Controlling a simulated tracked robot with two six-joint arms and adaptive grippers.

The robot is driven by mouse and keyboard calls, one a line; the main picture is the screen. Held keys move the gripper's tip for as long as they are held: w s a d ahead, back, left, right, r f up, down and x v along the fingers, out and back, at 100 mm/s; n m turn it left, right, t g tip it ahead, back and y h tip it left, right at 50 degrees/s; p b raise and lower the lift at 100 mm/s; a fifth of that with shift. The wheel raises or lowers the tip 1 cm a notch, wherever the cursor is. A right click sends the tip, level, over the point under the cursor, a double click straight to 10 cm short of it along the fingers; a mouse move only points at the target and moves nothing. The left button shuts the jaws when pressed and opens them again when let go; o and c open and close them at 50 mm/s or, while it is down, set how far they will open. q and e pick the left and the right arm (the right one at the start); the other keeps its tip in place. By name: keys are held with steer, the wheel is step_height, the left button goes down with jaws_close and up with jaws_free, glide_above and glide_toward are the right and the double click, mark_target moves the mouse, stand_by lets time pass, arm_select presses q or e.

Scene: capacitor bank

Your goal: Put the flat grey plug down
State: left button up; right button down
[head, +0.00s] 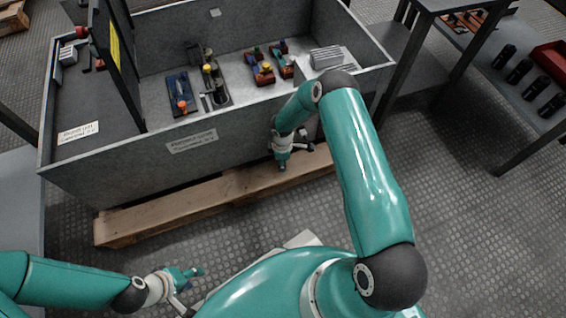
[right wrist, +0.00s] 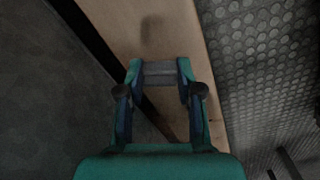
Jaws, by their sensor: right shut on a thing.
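In the right wrist view my right gripper (right wrist: 160,75) is shut on the flat grey plug (right wrist: 160,69), which spans the gap between its fingertips. The plug is over a wooden beam; I cannot tell whether it touches the wood. In the head view my right gripper (head: 287,160) points down in front of the grey bin's front wall, above the beam, and the plug cannot be made out there. My left gripper (head: 194,288) is at the lower left over the floor. Its fingers look spread, with nothing seen between them.
The wooden beam (head: 170,215) lies along the foot of the open grey bin (head: 100,180). Inside the bin are a dark upright panel (head: 122,70), coloured fittings (head: 262,70) and a grey ribbed block (head: 326,57). A table with black cylinders (head: 519,71) stands right. The floor between is clear.

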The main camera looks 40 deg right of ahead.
steer(key=shift+f, duration=0.25)
steer(key=shift+f+b, duration=0.45)
steer(key=shift+b, duration=0.15)
steer(key=c, duration=0.7)
jaws_free()
steer(key=shift+c, duration=0.2)
steer(key=shift+r, duration=0.1)
